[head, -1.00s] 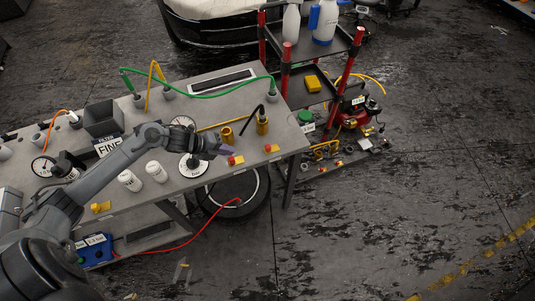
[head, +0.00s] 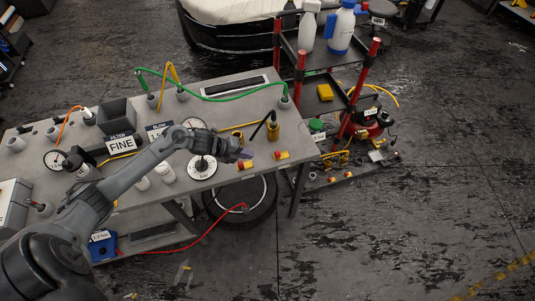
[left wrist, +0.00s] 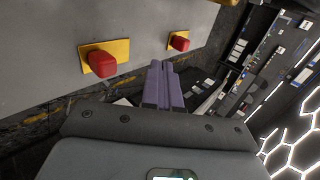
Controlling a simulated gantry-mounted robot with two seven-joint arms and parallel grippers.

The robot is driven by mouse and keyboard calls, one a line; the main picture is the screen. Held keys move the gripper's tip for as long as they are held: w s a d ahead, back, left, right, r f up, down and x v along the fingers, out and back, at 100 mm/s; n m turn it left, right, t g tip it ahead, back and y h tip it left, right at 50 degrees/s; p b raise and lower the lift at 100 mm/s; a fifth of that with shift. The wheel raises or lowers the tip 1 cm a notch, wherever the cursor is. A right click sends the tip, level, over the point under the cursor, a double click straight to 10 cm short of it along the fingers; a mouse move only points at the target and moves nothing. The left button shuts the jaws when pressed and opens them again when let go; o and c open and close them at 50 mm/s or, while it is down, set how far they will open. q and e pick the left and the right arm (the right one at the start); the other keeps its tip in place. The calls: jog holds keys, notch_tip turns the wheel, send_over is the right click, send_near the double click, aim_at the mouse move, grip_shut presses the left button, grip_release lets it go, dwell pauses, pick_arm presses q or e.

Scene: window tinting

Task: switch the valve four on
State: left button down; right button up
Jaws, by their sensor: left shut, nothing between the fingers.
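Two valves with red knobs on yellow plates sit near the grey table's front right edge. One is the left valve (head: 242,165), the other the right valve (head: 279,155). In the left wrist view the nearer valve (left wrist: 103,62) is larger, and the farther valve (left wrist: 178,42) lies beyond it. No number is readable on either, so I cannot tell which is valve four. My left gripper (head: 248,154) is shut and empty, its purple fingers just above the left valve. In the left wrist view the fingertips (left wrist: 160,65) appear between the two valves, touching neither. My right gripper is not in view.
The floor at right is mostly clear.

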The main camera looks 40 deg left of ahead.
aim_at(275, 156)
pick_arm(q)
jog(key=x, duration=0.5)
jog(key=shift+w+d, duration=0.1)
jog(key=shift+d, duration=0.05)
jog(key=w, duration=0.1)
jog(key=w+d, duration=0.1)
jog(key=shift+w+d+f, duration=0.15)
jog(key=shift+w+d, duration=0.4)
jog(key=shift+w, duration=0.25)
